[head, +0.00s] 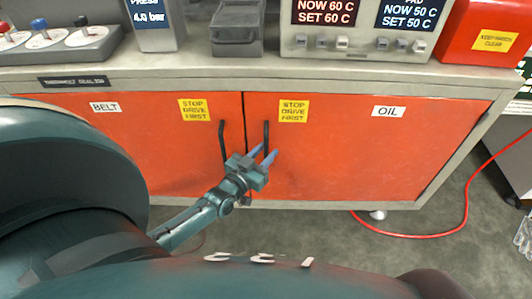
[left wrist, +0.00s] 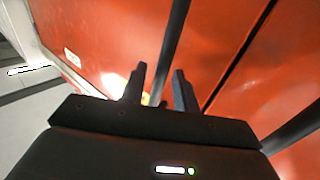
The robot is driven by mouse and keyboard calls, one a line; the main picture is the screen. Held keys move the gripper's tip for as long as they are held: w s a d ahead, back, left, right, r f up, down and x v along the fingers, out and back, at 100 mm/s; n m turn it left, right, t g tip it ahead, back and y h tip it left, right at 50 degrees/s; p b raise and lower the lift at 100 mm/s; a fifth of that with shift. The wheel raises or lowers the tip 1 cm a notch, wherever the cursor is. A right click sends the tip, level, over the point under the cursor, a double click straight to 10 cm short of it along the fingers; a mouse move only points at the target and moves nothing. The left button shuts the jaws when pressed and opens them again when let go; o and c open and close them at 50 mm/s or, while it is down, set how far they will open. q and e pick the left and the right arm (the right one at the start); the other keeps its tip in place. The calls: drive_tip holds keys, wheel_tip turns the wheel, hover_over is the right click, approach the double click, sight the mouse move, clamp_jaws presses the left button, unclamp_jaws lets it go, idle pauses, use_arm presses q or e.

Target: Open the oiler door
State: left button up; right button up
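The oiler door (head: 355,150) is the red right-hand cabinet door labelled OIL (head: 388,112), and it is closed. Its black upright bar handle (head: 266,135) is near the middle seam. My left gripper (head: 264,155) is at the lower part of this handle, fingers apart and pointing at the door. In the left wrist view, a dark bar handle (left wrist: 174,45) runs between the open fingers (left wrist: 158,87). I cannot tell whether either finger touches it. My right gripper is not in view.
The red BELT door (head: 150,150) is closed, its own handle (head: 222,142) just left of my gripper. Yellow stickers (head: 293,111) read STOP DRIVE FIRST. Displays and trays stand on the counter. A red cable (head: 466,200) lies on the floor at right.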

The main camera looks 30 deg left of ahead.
use_arm(q)
drive_tip(key=shift+w, duration=0.4)
drive_tip(key=shift+c, duration=0.2)
clamp_jaws()
